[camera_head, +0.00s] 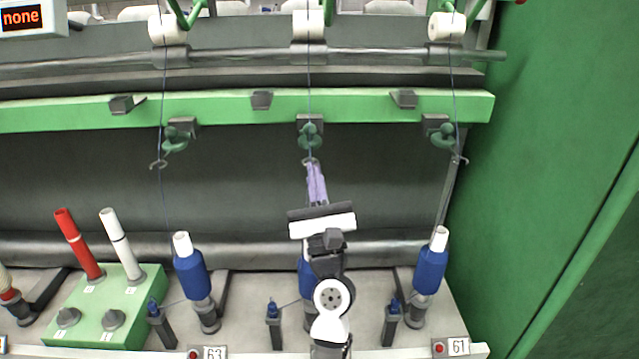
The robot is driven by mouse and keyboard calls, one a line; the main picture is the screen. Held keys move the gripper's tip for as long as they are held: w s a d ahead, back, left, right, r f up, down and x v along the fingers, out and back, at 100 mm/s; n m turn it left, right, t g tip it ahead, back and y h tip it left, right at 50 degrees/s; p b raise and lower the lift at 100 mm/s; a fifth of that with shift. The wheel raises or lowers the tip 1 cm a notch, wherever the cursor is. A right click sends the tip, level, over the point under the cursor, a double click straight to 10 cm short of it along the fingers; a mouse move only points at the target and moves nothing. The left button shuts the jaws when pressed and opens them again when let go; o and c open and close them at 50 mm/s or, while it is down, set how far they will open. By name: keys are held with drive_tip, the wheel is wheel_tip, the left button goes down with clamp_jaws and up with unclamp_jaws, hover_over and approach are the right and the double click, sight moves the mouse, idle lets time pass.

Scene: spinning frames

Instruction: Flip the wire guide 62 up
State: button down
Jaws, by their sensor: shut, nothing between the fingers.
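The middle wire guide (310,136) is a green piece under a grey block on the green rail, with a small metal curl below it and a thread running down past it. It stands between the guides above labels 63 and 61. No 62 label shows; my arm covers that spot. My gripper (313,168), with purple fingers, is shut and empty. Its tips are just under the metal curl; I cannot tell whether they touch it. The guide hangs low, in much the same pose as its neighbours. My arm hides most of the blue bobbin (304,277) below.
Similar guides hang at left (175,138) and right (440,136). Blue bobbins stand at left (190,272) and right (430,270). A green block (139,295) holds red and white tubes. A green wall (560,130) closes the right side. Taut threads run down from the rollers.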

drive_tip(key=shift+a+r, duration=0.1)
drive_tip(key=shift+r, duration=0.4)
